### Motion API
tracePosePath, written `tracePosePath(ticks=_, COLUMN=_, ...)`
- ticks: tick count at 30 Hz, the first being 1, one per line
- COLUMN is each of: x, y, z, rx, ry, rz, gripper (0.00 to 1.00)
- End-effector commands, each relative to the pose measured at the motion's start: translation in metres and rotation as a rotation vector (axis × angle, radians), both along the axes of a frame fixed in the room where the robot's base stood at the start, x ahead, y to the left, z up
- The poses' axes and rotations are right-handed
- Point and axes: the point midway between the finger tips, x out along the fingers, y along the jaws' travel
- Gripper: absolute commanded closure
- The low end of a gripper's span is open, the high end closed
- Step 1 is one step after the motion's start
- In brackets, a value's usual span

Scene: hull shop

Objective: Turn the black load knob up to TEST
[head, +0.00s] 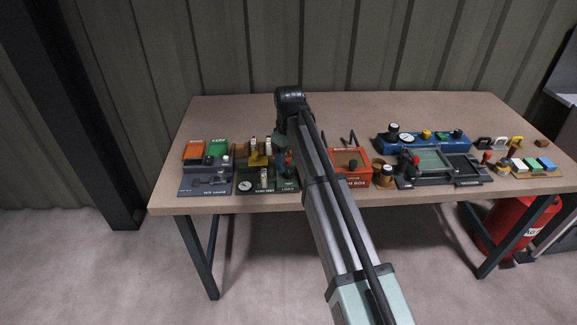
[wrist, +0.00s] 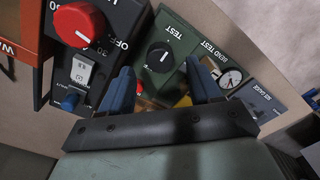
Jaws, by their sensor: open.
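The black load knob (wrist: 159,57) shows in the wrist view on a dark green panel (wrist: 179,64), with a white pointer line on its face. The word TEST is printed on the panel beside the knob. My gripper (wrist: 163,86) is open, its two blue fingers apart and empty. In the picture the knob lies between and just beyond the fingertips; I cannot tell the height gap, and no contact shows. In the head view my arm hides the gripper and the knob; the green bend test panel (head: 264,191) shows there beside the arm.
A black box with a red knob (wrist: 78,23), white switch (wrist: 81,70) and blue knob (wrist: 70,102) stands close left in the wrist view. A round gauge (wrist: 230,78) lies right. An orange box (head: 350,168) and blue panel (head: 425,145) share the table (head: 240,110); its back strip is clear.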

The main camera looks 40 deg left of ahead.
Motion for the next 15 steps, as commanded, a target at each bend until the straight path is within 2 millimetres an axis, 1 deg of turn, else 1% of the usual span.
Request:
tracePosePath(ticks=1, x=0.001, y=0.001, z=0.011, rx=0.002, ry=-0.001, rz=0.000, gripper=0.37)
tracePosePath(ticks=6, x=0.001, y=0.001, z=0.045, rx=0.002, ry=-0.002, rz=0.000, gripper=0.37)
tracePosePath(ticks=12, x=0.001, y=0.001, z=0.078, rx=0.001, ry=-0.001, rz=0.000, gripper=0.37)
tracePosePath(ticks=15, x=0.001, y=0.001, z=0.089, rx=0.001, ry=-0.001, rz=0.000, gripper=0.37)
